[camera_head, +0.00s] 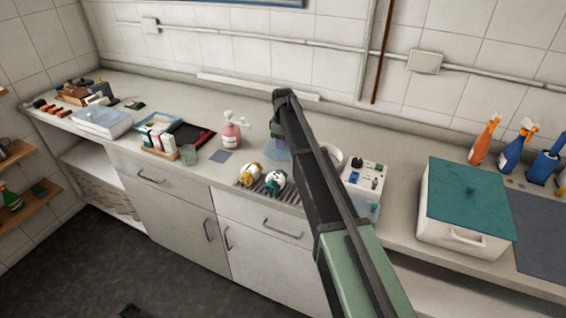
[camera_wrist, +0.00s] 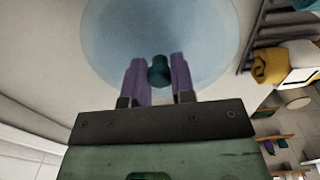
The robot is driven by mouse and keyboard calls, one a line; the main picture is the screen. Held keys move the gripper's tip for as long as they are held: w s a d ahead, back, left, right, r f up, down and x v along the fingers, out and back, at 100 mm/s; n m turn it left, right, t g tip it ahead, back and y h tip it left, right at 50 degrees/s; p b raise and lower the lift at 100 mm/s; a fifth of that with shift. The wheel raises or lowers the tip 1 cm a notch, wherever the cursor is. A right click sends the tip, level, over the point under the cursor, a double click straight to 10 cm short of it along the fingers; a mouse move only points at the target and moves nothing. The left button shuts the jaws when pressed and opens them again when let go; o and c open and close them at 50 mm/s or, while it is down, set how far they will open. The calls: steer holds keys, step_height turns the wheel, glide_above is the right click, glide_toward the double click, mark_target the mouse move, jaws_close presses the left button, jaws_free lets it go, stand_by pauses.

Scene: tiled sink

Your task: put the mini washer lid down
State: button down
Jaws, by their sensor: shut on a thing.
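The mini washer lid (camera_head: 275,154) is a round, translucent pale blue disc with a dark teal knob. In the wrist view the lid (camera_wrist: 120,40) spreads out beyond my fingertips. My gripper (camera_wrist: 158,66) has its purple fingers shut on the knob, one on each side. In the head view my gripper (camera_head: 277,143) is left of the mini washer, toward the back of the counter. The mini washer (camera_head: 366,178) is white with a control panel and a round rim, partly hidden by my arm. I cannot tell whether the lid touches the counter.
A pink pump bottle (camera_head: 231,132) stands left of the lid. Yellow and teal rolled items (camera_head: 250,174) lie on a dark rack in front. A white bin with a teal top (camera_head: 468,195) stands at right. Bare counter shows around the lid at its left and back.

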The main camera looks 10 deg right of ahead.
step_height(320, 180, down, 4)
steer(key=b, duration=0.4)
steer(key=shift+f, duration=0.25)
steer(key=shift+r, duration=0.3)
steer(key=shift+f, duration=0.15)
steer(key=c, duration=1)
jaws_free()
steer(key=shift+o, duration=0.2)
step_height(320, 180, up, 13)
steer(key=p, duration=1.2)
steer(key=shift+f, duration=0.2)
steer(key=shift+s+f, duration=0.15)
steer(key=shift+s, duration=0.05)
steer(key=s+f+m+b, duration=0.1)
steer(key=s+m, duration=1)
steer(key=s, duration=2.8)
